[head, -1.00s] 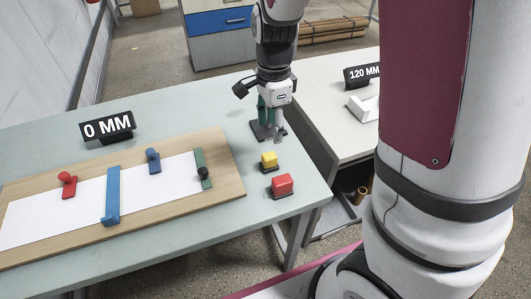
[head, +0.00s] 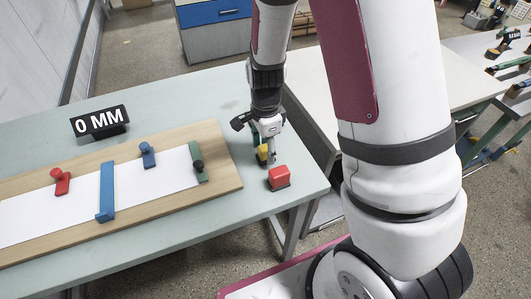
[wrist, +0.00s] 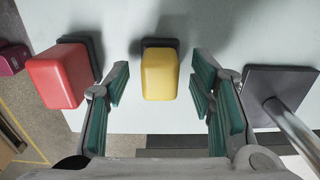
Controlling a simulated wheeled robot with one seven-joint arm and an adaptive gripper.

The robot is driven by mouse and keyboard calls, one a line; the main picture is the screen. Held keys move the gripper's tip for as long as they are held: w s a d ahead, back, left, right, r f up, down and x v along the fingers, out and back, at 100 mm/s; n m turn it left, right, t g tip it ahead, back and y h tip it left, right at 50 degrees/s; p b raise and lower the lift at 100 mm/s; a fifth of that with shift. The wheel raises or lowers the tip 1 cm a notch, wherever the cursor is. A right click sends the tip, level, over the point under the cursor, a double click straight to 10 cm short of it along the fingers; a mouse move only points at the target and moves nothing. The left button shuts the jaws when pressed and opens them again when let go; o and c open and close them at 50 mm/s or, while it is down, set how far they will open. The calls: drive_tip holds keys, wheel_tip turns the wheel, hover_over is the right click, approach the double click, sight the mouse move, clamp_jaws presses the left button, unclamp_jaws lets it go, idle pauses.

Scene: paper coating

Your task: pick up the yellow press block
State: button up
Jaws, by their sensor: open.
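The yellow press block (wrist: 160,75) stands on a dark base on the table. In the wrist view it lies between the two green-padded fingers of my gripper (wrist: 158,98), with a gap on both sides. My gripper (head: 267,150) is open and empty. In the head view it comes down over the yellow block (head: 261,154), which is partly hidden behind a finger.
A red block (head: 279,177) stands close by, left of the fingers in the wrist view (wrist: 60,77). A dark square base with a metal post (wrist: 280,92) is close on the other side. A wooden board (head: 222,176) with white paper lies left. The table's right edge is near.

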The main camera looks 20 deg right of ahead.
sight(266, 147)
clamp_jaws()
wheel_tip(266, 147, up, 10)
drive_tip(key=shift+r+p, duration=0.1)
drive_tip(key=shift+p, duration=0.25)
idle(0.4)
